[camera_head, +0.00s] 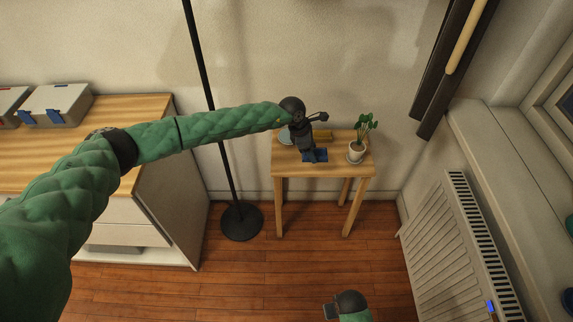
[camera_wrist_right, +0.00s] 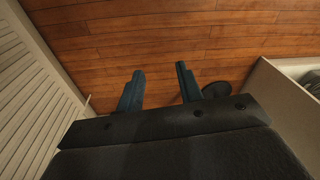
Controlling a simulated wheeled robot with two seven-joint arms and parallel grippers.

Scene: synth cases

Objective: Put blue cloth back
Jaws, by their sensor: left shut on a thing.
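The blue cloth (camera_head: 318,156) lies low at the front of a small wooden table (camera_head: 345,170). My left gripper (camera_head: 310,153) reaches down over the table and is shut on the cloth, hiding part of it. Whether the cloth touches the tabletop is hard to tell. My right gripper shows in the wrist view (camera_wrist_right: 159,80) with its two fingers apart and only floor between them. In the head view part of it shows at the bottom edge.
A black lamp pole (camera_head: 213,105) stands left. A radiator (camera_head: 445,245) is at right, a sideboard (camera_head: 150,106) at left.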

